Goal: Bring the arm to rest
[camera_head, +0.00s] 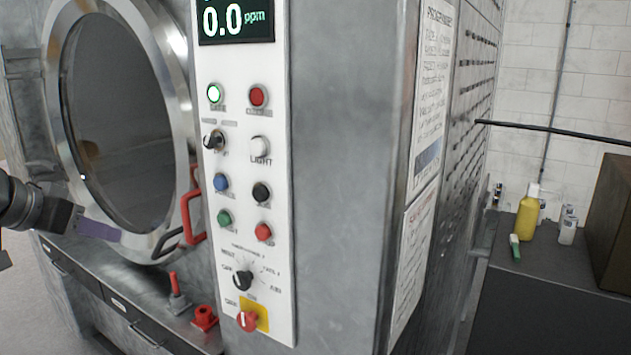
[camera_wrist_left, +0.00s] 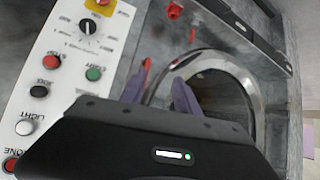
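My left gripper (camera_head: 112,234) comes in from the left edge in the head view, in front of the lower part of the round washer door (camera_head: 72,130). In the left wrist view, its two purple fingers (camera_wrist_left: 158,84) stand apart with nothing seen between them. The red door handle (camera_head: 187,214) is to the right of the fingers, apart from them in the head view. The door looks closed against its metal ring. My right gripper is in neither view.
Red fittings (camera_head: 205,318) stand on the ledge below the door. A yellow bottle (camera_head: 527,213) stands on a dark counter (camera_head: 560,315) at the right.

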